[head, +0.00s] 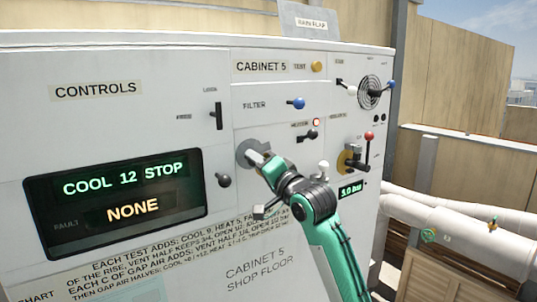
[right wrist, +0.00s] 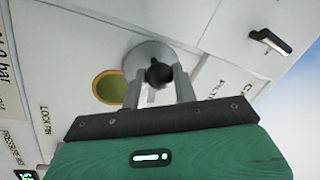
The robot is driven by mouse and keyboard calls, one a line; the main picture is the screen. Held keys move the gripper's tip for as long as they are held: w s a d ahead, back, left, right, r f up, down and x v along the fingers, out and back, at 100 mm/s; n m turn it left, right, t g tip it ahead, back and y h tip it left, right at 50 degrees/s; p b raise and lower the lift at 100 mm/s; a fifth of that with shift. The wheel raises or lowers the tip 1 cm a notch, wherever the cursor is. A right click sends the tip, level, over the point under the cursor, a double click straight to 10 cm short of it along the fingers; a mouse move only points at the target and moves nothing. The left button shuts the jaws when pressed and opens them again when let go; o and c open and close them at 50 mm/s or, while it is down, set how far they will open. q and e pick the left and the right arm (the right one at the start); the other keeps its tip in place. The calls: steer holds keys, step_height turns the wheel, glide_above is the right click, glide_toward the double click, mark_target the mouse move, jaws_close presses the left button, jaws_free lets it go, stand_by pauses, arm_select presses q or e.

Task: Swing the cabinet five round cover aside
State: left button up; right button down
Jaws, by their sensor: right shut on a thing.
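The round cover (head: 246,150) is a grey disc on the front of the cabinet five panel, below the FILTER label in the head view. My right gripper (head: 262,160) reaches it from the lower right and hides part of it. In the right wrist view the cover (right wrist: 146,52) has a black knob (right wrist: 158,73) at its middle. My right gripper (right wrist: 158,84) is shut on this knob, one finger on each side. A round olive-yellow opening (right wrist: 109,87) shows beside the disc, its edge partly overlapped by it. My left gripper is not in view.
The panel carries a blue filter knob (head: 298,103), a black lever (head: 311,135), a red-topped lever (head: 369,137) and a dark knob (head: 223,180). A display (head: 120,197) reads COOL 12 STOP and NONE. White pipes (head: 450,219) run at the right.

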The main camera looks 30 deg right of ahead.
steer(key=m+p, duration=0.1)
steer(key=r+m+h+p, duration=0.1)
steer(key=m, duration=0.1)
steer(key=shift+w+a+r+p, duration=0.15)
steer(key=shift+a+r+p, duration=0.05)
steer(key=shift+p, duration=0.15)
steer(key=shift+r+m+h+p, duration=0.2)
steer(key=shift+r+m+p, duration=0.05)
steer(key=shift+m+p, duration=0.5)
steer(key=shift+r+m+h+p, duration=0.2)
steer(key=shift+m+p, duration=0.3)
steer(key=shift+m, duration=0.35)
